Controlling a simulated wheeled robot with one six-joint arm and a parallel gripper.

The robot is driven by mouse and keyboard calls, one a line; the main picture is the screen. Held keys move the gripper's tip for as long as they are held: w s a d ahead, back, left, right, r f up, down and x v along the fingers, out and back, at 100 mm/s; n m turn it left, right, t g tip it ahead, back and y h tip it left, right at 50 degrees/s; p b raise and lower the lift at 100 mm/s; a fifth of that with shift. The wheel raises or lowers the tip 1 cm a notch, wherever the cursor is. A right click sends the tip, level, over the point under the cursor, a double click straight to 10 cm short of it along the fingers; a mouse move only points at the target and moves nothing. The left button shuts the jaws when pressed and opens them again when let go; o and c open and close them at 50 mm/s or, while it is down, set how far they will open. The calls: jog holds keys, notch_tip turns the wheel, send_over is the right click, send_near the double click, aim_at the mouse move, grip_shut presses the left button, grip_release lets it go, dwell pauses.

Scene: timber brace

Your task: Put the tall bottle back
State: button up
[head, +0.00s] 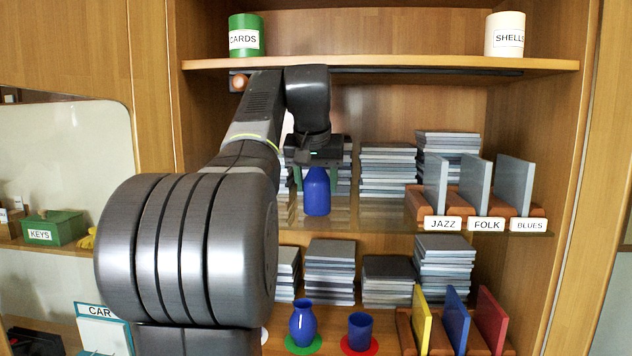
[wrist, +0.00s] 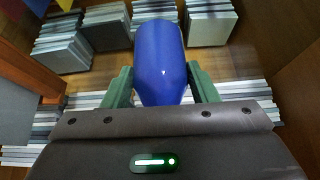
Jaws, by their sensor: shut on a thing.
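A blue bottle (head: 316,192) with a narrow neck and wide body is upright at the glass middle shelf. My gripper (head: 316,176) is shut on it from above, with a green finger on each side. In the wrist view the bottle (wrist: 160,62) fills the space between the fingers (wrist: 162,84). I cannot tell whether its base touches the shelf. On the lower shelf a blue vase (head: 302,325) stands on a green round mat (head: 304,347), and a blue cup (head: 360,330) stands on a red round mat (head: 346,349). A white round piece (head: 264,336) is mostly hidden by my arm.
Stacks of grey cases (head: 387,168) stand behind and right of the bottle. Upright grey dividers labelled JAZZ, FOLK and BLUES (head: 476,185) are at the right. More stacks (head: 330,270) and coloured dividers (head: 456,318) occupy the lower shelf. The top shelf edge (head: 400,64) is above my gripper.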

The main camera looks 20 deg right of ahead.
jog(key=shift+f, duration=0.15)
jog(key=shift+f, duration=0.15)
jog(key=o, duration=1.1)
jog(key=shift+r, duration=0.2)
jog(key=v, duration=1.2)
